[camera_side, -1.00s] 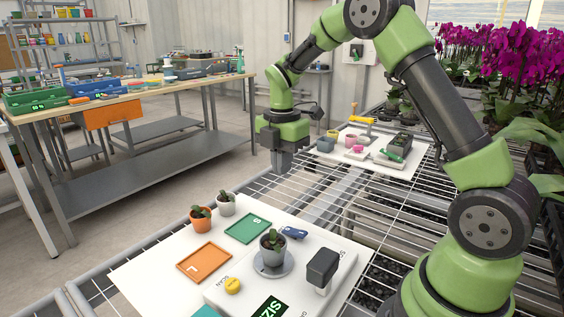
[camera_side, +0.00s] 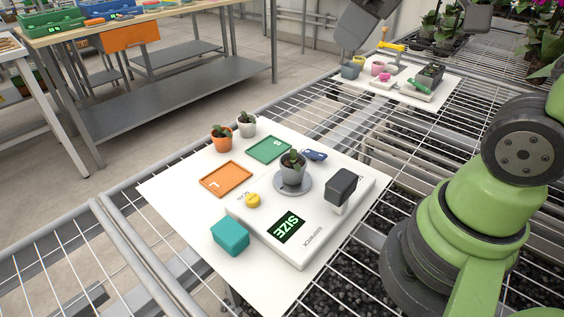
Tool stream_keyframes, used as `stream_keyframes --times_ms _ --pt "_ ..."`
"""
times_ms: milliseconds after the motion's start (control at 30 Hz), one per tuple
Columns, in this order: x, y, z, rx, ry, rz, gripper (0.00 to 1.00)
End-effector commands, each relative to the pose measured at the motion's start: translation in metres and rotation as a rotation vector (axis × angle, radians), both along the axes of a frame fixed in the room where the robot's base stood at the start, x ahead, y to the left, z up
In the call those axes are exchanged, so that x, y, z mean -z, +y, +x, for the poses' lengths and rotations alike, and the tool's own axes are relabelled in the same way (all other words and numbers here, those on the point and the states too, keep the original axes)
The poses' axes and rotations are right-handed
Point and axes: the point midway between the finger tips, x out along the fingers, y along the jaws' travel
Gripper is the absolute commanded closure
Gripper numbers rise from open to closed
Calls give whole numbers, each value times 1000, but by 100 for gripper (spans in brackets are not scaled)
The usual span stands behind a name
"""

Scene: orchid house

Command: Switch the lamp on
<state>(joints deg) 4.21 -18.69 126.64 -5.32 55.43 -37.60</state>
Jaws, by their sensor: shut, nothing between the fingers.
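I cannot pick out a lamp or its switch for certain. The white device (camera_side: 272,232) on the near white board has a round yellow button (camera_side: 252,200), a lit green display (camera_side: 290,227) reading "SIZE", and a dark block (camera_side: 341,186) on a pale post. A grey pot with a small plant (camera_side: 292,170) stands on its round plate. My gripper (camera_side: 352,42) shows only as a grey part at the top edge, near the far white board's left end. It looks shut and empty, well away from the near device.
On the near board (camera_side: 165,187) are an orange tray (camera_side: 226,179), a green tray (camera_side: 269,150), a teal block (camera_side: 230,237), a blue item (camera_side: 316,155) and two potted plants. The far board (camera_side: 450,86) holds pots, a yellow-handled item (camera_side: 390,45) and a dark box. Open wire mesh separates the boards.

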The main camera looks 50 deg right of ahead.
Motion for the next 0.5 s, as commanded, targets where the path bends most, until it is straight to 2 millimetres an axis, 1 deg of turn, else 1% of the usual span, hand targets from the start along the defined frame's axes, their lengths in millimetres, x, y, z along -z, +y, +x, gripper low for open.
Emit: stream_keyframes --times_ms 33,100,200,300,367,400,467,500 --pt "-3 6 -16 89 -34 60 100" --pt "-4 12 -33 215 -64 151 100" --pt "-2 18 -52 357 -89 262 100" --pt "0 21 -63 446 -102 338 100" --pt "2 22 -66 477 -105 363 86" --pt "2 22 -66 490 -102 371 77" --pt "2 21 -62 499 -91 365 63" --pt "3 19 -58 500 -79 352 54"
